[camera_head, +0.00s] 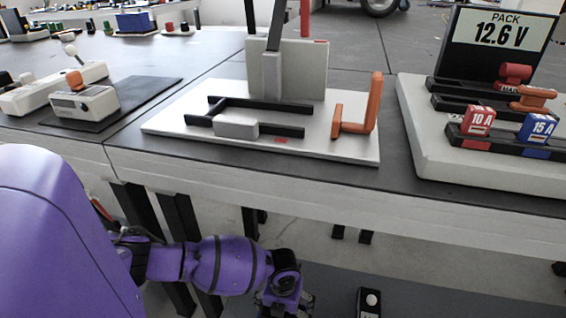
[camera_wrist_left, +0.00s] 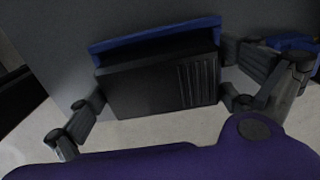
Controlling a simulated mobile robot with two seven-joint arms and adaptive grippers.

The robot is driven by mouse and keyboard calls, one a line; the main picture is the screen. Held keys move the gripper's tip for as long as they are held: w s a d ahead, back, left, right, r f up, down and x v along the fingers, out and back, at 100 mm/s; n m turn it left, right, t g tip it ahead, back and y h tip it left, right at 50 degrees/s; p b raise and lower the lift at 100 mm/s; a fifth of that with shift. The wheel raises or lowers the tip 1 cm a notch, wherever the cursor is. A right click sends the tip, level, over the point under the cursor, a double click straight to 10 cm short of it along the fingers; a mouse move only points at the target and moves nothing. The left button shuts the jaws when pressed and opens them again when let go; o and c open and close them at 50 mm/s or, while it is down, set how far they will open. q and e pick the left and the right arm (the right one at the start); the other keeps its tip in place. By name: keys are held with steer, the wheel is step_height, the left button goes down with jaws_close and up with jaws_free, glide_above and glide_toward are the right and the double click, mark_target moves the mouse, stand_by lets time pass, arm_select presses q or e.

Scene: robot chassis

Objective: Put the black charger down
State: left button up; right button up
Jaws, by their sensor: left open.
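A black box with ribs on one side and a blue strip along its far edge, which looks like the black charger (camera_wrist_left: 155,82), fills the middle of the left wrist view. My left gripper (camera_wrist_left: 160,100) is open, with one finger at each side of this box. I cannot tell whether the fingers touch it. In the head view my left gripper (camera_head: 284,302) is low in front of the bench, cut off by the bottom edge, and the box cannot be made out there. My right gripper is not in view.
The bench (camera_head: 350,212) runs across the head view above my left arm. On it are a white board (camera_head: 175,118) with black rails and an orange bracket (camera_head: 358,115), and a fuse stand (camera_head: 425,150). A small black object (camera_head: 368,306) is at the bottom edge.

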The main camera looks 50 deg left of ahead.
arm_select(q)
step_height(320, 180, up, 11)
steer(key=p, duration=0.4)
steer(key=shift+r+p, duration=0.5)
steer(key=shift+r, duration=0.15)
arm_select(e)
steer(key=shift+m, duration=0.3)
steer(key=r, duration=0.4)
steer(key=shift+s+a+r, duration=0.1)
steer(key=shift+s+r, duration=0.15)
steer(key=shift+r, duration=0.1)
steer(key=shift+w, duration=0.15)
